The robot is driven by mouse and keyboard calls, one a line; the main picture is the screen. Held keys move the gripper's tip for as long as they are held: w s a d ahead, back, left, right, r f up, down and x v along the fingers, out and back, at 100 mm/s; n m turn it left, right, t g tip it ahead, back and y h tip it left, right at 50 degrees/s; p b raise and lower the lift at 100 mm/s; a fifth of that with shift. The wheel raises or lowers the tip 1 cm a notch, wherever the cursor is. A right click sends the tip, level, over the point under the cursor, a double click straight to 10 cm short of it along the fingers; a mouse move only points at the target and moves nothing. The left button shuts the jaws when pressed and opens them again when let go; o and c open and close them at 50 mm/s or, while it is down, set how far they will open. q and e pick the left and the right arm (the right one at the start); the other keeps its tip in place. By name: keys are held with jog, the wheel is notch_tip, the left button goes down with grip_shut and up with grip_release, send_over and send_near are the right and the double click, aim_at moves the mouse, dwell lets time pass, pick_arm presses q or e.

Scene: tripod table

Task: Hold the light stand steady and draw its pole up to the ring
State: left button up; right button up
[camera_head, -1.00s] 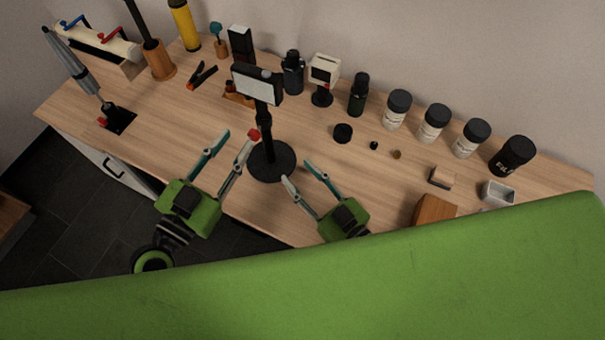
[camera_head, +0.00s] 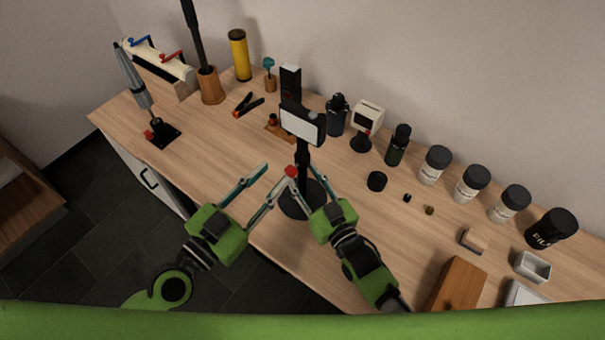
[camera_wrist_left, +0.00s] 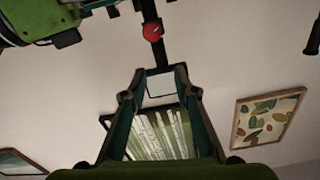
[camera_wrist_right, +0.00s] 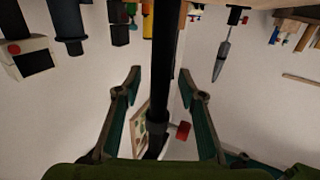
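The light stand stands upright on a round black base (camera_head: 293,205). Its black pole (camera_head: 304,158) carries a white lamp panel (camera_head: 302,124), and a red knob (camera_head: 291,171) sits low on the pole. My left gripper (camera_head: 275,175) is open and empty, left of the pole near the knob. In the left wrist view the pole and red knob (camera_wrist_left: 152,32) are beyond its fingertips. My right gripper (camera_head: 312,182) is close to the pole. In the right wrist view its fingers (camera_wrist_right: 155,82) are apart, with the pole between them and gaps on both sides. I cannot make out the ring.
A small black puck (camera_head: 377,181) and several black-capped jars stand to the right. A wooden block (camera_head: 458,286) is at the front right. An orange-handled clamp (camera_head: 248,104) and a grey tool on a black stand (camera_head: 163,136) are to the left. The front edge is close to the base.

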jog(key=shift+w+a, duration=0.15)
jog(key=shift+w, duration=0.15)
